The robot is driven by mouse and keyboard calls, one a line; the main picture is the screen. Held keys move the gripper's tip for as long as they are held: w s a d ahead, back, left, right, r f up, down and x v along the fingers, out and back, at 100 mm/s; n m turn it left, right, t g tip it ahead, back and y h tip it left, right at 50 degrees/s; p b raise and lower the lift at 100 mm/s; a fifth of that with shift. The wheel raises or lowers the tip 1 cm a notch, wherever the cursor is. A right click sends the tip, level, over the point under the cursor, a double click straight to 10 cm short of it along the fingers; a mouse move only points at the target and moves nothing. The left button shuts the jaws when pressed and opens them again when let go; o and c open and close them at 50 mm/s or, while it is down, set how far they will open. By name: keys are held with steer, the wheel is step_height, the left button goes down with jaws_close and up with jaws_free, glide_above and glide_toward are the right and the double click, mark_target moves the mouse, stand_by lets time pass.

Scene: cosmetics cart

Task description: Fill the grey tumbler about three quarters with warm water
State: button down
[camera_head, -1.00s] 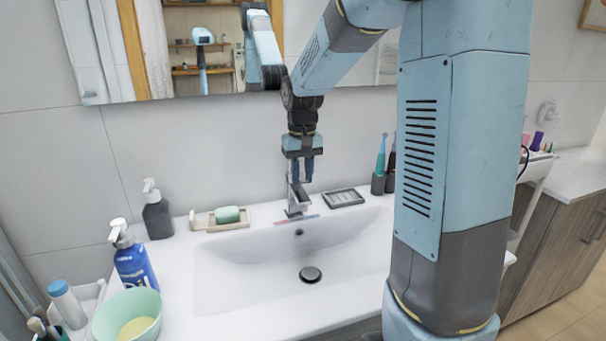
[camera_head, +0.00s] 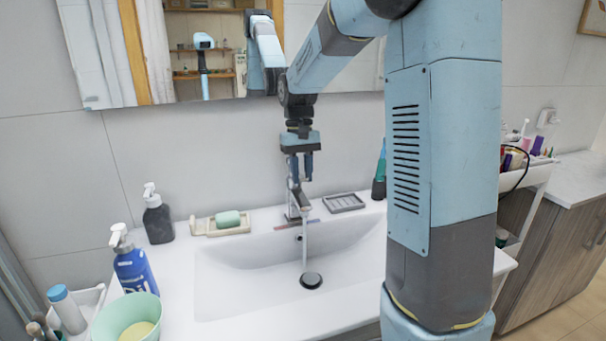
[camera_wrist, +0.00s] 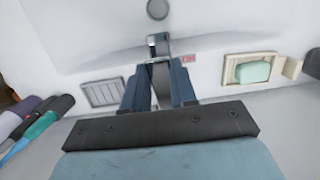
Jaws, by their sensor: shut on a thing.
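The chrome faucet (camera_head: 294,207) stands at the back of the white basin (camera_head: 240,285). A thin stream of water (camera_head: 305,245) runs from its spout to the dark drain plug (camera_head: 311,281). My gripper (camera_head: 301,180) points down above the faucet and is shut on its lever. In the wrist view the grey lever (camera_wrist: 162,85) lies between the fingers, with the spout beyond. A red and blue strip (camera_head: 283,227) marks the faucet's base. I cannot pick out a grey tumbler in either current view. The water's warmth cannot be seen.
A soap dish (camera_head: 220,226), a dark dispenser (camera_head: 157,220), a blue pump bottle (camera_head: 134,268) and a mint bowl (camera_head: 127,318) stand left. A grey slatted dish (camera_head: 344,203) is right of the faucet. A stocked cart (camera_head: 535,170) stands far right. The basin is clear.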

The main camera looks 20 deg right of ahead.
steer(key=c, duration=0.9)
jaws_free()
steer(key=shift+r, duration=0.1)
steer(key=w+r, duration=0.1)
steer(key=r, duration=0.8)
steer(key=w+r, duration=0.1)
steer(key=r, duration=0.3)
steer(key=shift+w+r, duration=0.15)
steer(key=shift+w, duration=0.15)
steer(key=shift+s, duration=0.1)
